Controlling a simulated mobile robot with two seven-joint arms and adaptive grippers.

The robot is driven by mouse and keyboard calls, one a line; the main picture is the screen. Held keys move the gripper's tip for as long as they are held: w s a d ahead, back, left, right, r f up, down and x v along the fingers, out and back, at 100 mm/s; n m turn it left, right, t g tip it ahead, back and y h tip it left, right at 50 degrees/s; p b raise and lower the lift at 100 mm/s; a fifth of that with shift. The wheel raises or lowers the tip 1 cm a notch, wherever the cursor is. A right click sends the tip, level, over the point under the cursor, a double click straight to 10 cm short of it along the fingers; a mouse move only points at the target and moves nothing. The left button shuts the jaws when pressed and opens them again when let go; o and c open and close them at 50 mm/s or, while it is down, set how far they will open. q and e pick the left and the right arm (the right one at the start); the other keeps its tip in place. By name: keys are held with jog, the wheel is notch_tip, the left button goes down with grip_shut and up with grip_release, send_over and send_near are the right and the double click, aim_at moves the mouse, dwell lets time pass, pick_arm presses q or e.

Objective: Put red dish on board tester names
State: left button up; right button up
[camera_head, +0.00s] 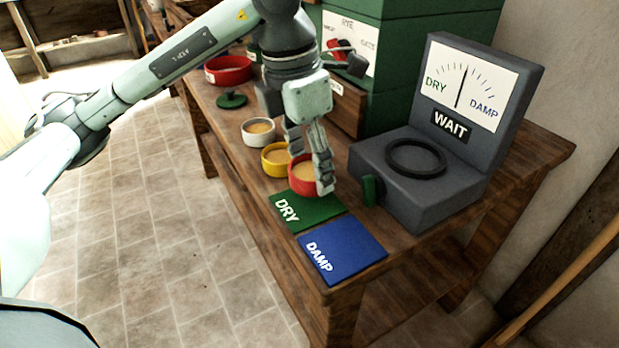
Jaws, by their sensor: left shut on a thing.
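The red dish (301,187) holds pale tan grain or meal and is at the back edge of the green DRY board (309,213). My left gripper (311,176) is shut on the red dish from above, its fingers at the rim. I cannot tell whether the dish touches the table. The blue DAMP board (343,252) lies in front of the green one, bare. The grey tester (428,172) stands to the right, with a black ring on its base. Its panel reads WAIT, and its dial needle stands near the middle between DRY and DAMP. My right gripper is not in view.
A yellow dish (269,169) and a white dish (258,143), both filled, stand behind the red dish. A larger red bowl (212,78) is further back. A green block (369,191) sits at the tester's left side. A green cabinet (410,70) stands behind.

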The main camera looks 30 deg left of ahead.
aim_at(309, 183)
pick_arm(q)
notch_tip(309, 183, down, 3)
jog(key=shift+r, duration=0.2)
jog(key=shift+f, duration=0.4)
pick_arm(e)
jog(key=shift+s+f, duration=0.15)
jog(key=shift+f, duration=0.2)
pick_arm(q)
jog(key=shift+f, duration=0.1)
